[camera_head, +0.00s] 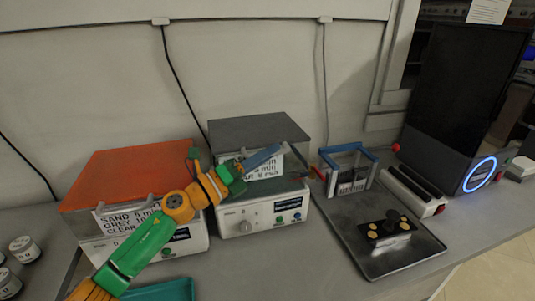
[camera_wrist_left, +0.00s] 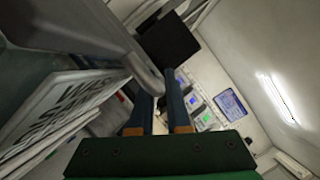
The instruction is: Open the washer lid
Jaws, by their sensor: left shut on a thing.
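The washer with the grey lid (camera_head: 258,130) stands at the middle of the bench, with a white control front (camera_head: 262,220). The lid's front edge appears raised above the body; how far is hard to tell. My left gripper (camera_head: 272,154) is at the front of this lid, beside its paper label (camera_head: 264,170). In the left wrist view its two blue fingers (camera_wrist_left: 162,105) are shut on a grey edge or handle of the lid (camera_wrist_left: 148,78). The exact contact is partly hidden. My right gripper is not in view.
A similar machine with an orange lid (camera_head: 135,172) stands close on the left, under my left arm. A blue-framed rack (camera_head: 347,160) and a dark tray (camera_head: 365,250) are to the right, then a dark monitor-like unit (camera_head: 462,90). Jars (camera_head: 25,249) sit at far left.

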